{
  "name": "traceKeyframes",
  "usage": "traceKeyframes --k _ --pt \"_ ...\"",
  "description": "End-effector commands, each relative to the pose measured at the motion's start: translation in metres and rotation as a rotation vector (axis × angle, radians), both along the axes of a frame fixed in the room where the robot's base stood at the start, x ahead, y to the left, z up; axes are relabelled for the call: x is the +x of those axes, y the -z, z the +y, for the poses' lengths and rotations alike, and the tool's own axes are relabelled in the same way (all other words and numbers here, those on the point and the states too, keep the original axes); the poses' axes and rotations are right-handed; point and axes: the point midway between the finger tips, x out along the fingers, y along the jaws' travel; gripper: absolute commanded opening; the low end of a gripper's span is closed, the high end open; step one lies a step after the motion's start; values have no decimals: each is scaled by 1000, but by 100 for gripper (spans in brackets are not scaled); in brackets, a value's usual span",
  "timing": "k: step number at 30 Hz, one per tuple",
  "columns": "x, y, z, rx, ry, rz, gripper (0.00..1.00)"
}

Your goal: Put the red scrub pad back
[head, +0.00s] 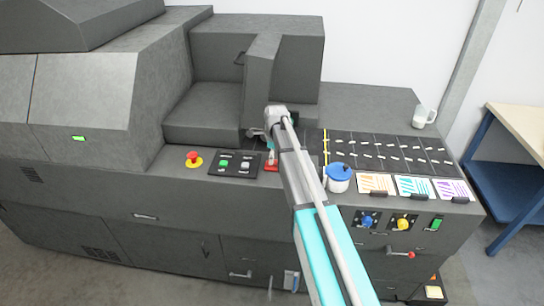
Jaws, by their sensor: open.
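A small red piece, which looks like the red scrub pad (271,168), shows on the front ledge of the grey machine, partly hidden by my arm. My gripper (268,147) is just above and behind it in the picture, pointing down at the ledge. The gripper is open. It is small and partly covered by my own wrist, so I cannot tell whether a finger touches the pad. No holder for the pad can be made out.
Left of the pad are a button panel (234,164) and a red emergency knob (194,159). To the right stand a blue-lidded white pot (339,178), colour cards (413,187) and a dark slotted panel (390,152). A white mug (423,116) stands at the back right.

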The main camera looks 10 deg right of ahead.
Motion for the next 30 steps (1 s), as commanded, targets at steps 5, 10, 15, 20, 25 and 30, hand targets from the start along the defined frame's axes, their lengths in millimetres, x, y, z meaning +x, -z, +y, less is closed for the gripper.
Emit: traceKeyframes --k 5,10,15,20,25,30 --pt "-1 -19 -1 0 0 0 100" --pt "-1 -33 -2 0 0 0 100" --pt "-1 -47 -3 0 0 0 100" --pt "-2 -60 -3 0 0 0 100" --pt "-2 -69 -4 0 0 0 100" --pt "-2 -74 -4 0 0 0 100"
